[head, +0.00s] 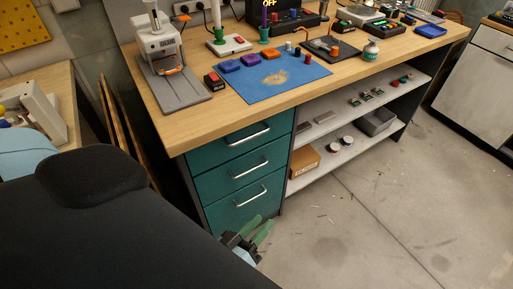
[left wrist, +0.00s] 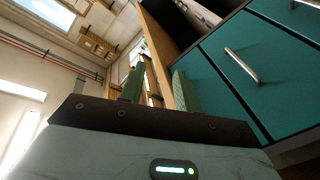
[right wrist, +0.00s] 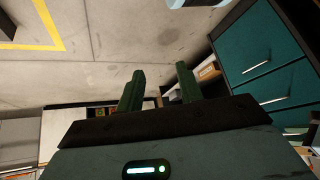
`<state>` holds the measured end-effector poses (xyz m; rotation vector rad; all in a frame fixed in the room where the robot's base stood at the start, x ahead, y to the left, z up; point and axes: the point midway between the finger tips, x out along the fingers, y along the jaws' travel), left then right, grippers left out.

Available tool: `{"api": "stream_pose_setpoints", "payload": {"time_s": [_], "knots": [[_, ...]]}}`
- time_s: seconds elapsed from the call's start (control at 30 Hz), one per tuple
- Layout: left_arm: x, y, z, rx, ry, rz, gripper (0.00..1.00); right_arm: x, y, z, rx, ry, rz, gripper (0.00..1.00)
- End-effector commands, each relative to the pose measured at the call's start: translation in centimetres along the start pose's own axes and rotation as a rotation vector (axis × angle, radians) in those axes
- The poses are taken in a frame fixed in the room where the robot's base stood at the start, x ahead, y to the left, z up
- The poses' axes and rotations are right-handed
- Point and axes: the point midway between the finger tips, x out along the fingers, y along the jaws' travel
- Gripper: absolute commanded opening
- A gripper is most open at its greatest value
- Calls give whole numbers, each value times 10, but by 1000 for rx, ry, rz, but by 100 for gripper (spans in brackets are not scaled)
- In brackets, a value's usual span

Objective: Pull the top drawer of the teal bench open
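The teal bench's top drawer (head: 228,147) is flush with the front, its pale bar handle (head: 249,135) just under the wooden top. Two more teal drawers with similar handles sit below it, also flush. My left gripper (head: 254,233) is low in front of the bottom drawer, its green fingers apart and empty. In the left wrist view its fingers (left wrist: 158,90) are open, with a teal drawer front and bar handle (left wrist: 241,66) to their right, untouched. My right gripper (right wrist: 159,88) is open and empty in the right wrist view, with teal drawer fronts (right wrist: 250,45) at upper right.
The wooden bench top (head: 200,125) holds a grey press (head: 160,45), a blue mat (head: 290,85) and small tools. Open shelves (head: 335,125) with boxes are right of the drawers.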

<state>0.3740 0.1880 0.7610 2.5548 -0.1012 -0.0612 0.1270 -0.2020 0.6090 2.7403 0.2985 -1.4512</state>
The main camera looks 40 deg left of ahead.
Motion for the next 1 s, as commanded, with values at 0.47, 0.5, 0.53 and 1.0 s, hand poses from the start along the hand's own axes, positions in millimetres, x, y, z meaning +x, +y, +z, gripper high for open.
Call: {"api": "stream_pose_setpoints", "payload": {"time_s": [0.47,0.5,0.53,1.0], "knots": [[109,-75,-87,-696,796,-228,33,60,1,44,7,-31,-10,36],[112,-78,-88,-724,818,-246,33,61,1,44,8,-30,-10,36],[113,-80,-89,-742,831,-257,33,62,1,44,8,-30,-10,36],[126,-91,-101,-783,863,-285,33,65,0,38,15,-20,-9,36]]}}
